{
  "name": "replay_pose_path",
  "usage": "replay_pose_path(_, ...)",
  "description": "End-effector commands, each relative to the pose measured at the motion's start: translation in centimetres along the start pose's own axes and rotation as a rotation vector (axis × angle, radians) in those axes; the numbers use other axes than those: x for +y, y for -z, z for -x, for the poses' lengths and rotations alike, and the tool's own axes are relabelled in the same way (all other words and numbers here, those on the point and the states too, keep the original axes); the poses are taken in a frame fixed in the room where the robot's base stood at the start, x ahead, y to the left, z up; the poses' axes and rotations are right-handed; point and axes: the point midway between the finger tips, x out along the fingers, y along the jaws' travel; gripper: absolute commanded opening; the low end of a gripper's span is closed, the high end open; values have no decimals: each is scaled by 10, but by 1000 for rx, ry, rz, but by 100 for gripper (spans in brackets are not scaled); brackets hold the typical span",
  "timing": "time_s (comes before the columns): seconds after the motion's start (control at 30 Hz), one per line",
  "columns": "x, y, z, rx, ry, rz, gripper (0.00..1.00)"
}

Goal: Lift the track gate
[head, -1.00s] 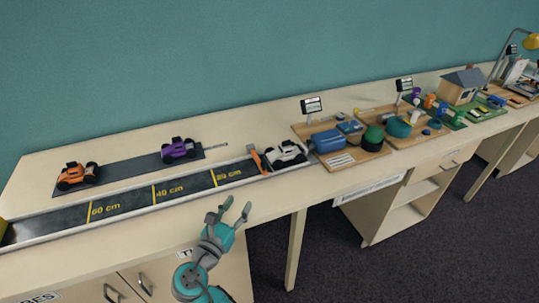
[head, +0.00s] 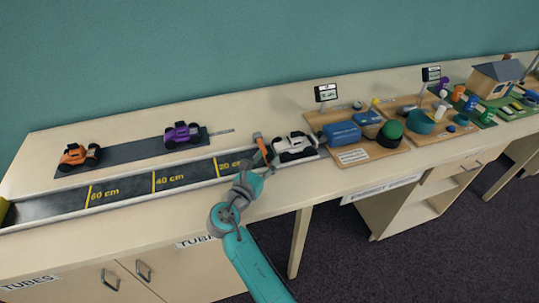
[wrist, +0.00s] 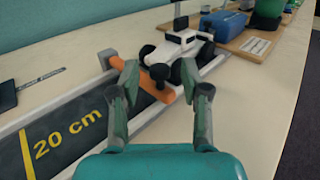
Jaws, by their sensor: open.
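The track gate (head: 263,148) is an orange bar across the dark track, just in front of a white toy car (head: 294,146). In the wrist view the orange gate (wrist: 146,81) slants between my open fingers, nearer the left one. It hinges at a grey post (wrist: 107,58) on the track's far side. The white car (wrist: 178,50) stands behind it with black wheels. My gripper (head: 262,171) is open and empty at the track's near edge; in the wrist view my gripper (wrist: 167,80) has its fingers spread toward the gate. Whether a finger touches the gate is unclear.
The track (head: 130,187) runs left with yellow distance marks. Orange (head: 78,157) and purple (head: 181,135) cars stand on a dark strip behind it. A wooden board (head: 372,155) with blue and green parts lies to the right. The table front left of my arm is clear.

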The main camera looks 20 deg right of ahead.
Motion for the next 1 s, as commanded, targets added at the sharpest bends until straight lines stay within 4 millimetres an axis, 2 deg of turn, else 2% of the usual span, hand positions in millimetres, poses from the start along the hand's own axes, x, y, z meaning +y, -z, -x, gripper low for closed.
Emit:
replay_pose_path(0.2, 0, 0, -22, 1, 0, 0, 46)
replay_pose_path(0.57, 0, 0, -26, 1, -1, 0, 46)
replay_pose_path(0.77, 0, 0, -26, 1, 0, 0, 0)
replay_pose_path(1.0, 0, 0, -26, 1, 0, 0, 0)
